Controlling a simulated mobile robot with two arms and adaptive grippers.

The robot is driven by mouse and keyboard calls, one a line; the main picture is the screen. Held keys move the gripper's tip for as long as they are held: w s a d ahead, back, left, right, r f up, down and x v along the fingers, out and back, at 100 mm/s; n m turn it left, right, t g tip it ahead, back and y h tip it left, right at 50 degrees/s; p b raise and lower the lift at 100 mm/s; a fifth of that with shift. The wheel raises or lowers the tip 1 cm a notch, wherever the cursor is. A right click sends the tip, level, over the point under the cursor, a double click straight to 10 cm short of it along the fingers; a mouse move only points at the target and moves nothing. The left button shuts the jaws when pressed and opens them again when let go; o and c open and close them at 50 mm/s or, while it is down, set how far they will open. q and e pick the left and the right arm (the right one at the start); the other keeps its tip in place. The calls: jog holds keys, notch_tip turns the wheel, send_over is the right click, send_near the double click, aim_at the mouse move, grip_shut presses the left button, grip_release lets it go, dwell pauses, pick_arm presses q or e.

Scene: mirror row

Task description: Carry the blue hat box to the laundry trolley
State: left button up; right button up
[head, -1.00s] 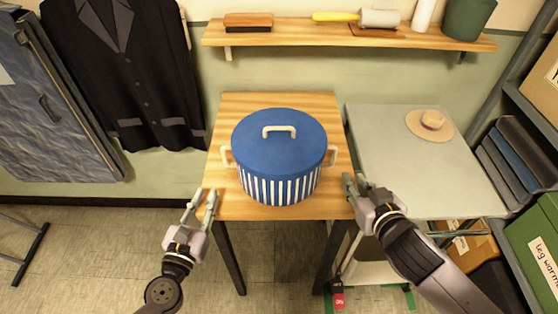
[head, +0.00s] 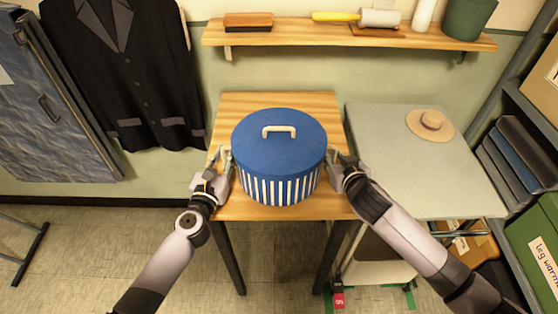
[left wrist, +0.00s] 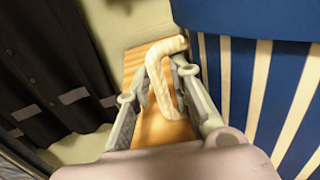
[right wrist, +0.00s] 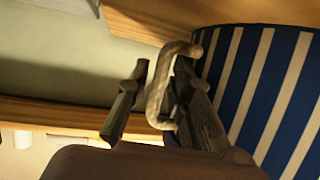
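The blue hat box (head: 280,142) is a round tub with a blue lid and white-striped sides. It stands upright on a small wooden table (head: 232,108) and has a cream handle on each side. My left gripper (head: 221,160) is at the left handle; in the left wrist view its open fingers lie either side of that handle (left wrist: 158,80). My right gripper (head: 338,161) is at the right handle; in the right wrist view its fingers stand apart with that handle (right wrist: 163,85) between them. I cannot make out a laundry trolley for certain.
A grey table (head: 385,165) with a straw hat (head: 430,124) adjoins on the right. A dark jacket (head: 130,75) hangs at left. A rack with a green box (head: 537,235) stands at right.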

pick_arm(q)
grip_shut()
pick_arm(e)
grip_shut()
dwell(0.4)
